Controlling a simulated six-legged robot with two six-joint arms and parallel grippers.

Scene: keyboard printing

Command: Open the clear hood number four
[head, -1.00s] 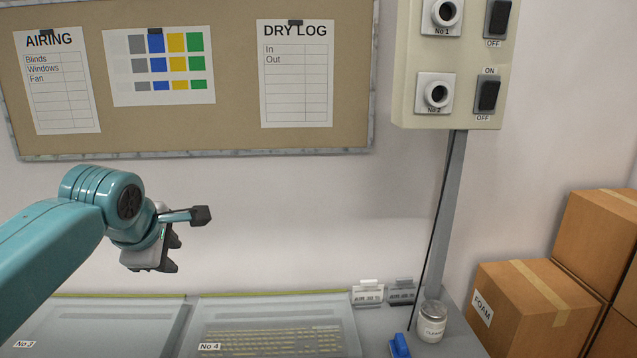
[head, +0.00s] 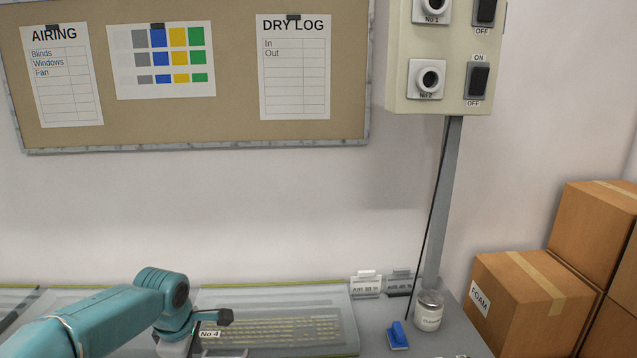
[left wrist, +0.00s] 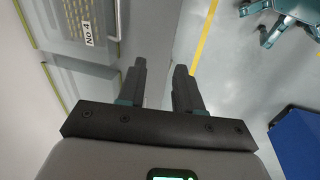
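The clear hood number four (head: 300,292) lies shut over a pale keyboard (head: 290,331) on the bench in the head view. Its "No 4" label (head: 209,334) is at the front left. My left arm crosses the hood's left part and hides some of it. In the left wrist view the hood (left wrist: 75,48) is at upper left with its label (left wrist: 88,34). My left gripper (left wrist: 160,68) is open and empty, with its two fingers apart. It is off the hood's front edge, over the floor side in that view. My right gripper is not in view.
A blue brush-like item (head: 397,337), a jar (head: 429,310) and small signs (head: 367,285) stand right of the hood. A switch box (head: 440,60) hangs above on a post (head: 444,200). Cardboard boxes (head: 530,300) stand at right. A yellow line (left wrist: 205,35) marks the floor.

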